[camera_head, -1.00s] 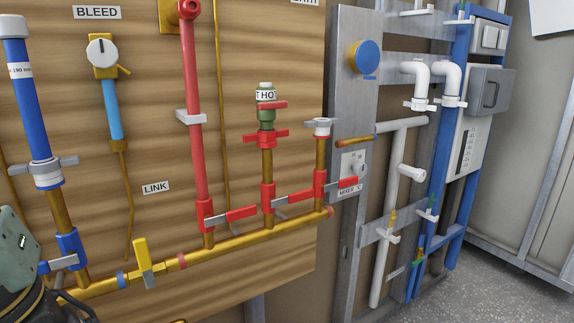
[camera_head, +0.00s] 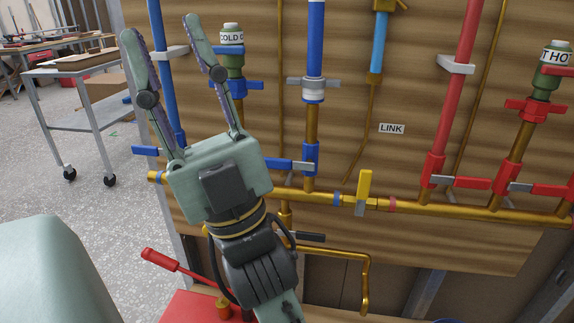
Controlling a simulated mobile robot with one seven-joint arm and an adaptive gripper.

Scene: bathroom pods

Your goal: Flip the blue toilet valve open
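My gripper (camera_head: 161,28) points upward at the left of the head view. Its two long fingers are spread apart with nothing between them, so it is open. No label reading toilet shows, so I cannot tell which blue valve is the toilet one. Blue handles show left of the gripper (camera_head: 147,151) and right of its palm (camera_head: 290,165). A blue valve (camera_head: 240,87) sits under the green part with a partly hidden COLD label (camera_head: 231,38), just right of the right finger. My gripper partly hides this area. I cannot see any contact with a valve.
Red pipes and valves (camera_head: 533,110) stand at the right. A wheeled metal table (camera_head: 75,115) stands at the back left, with open floor around it.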

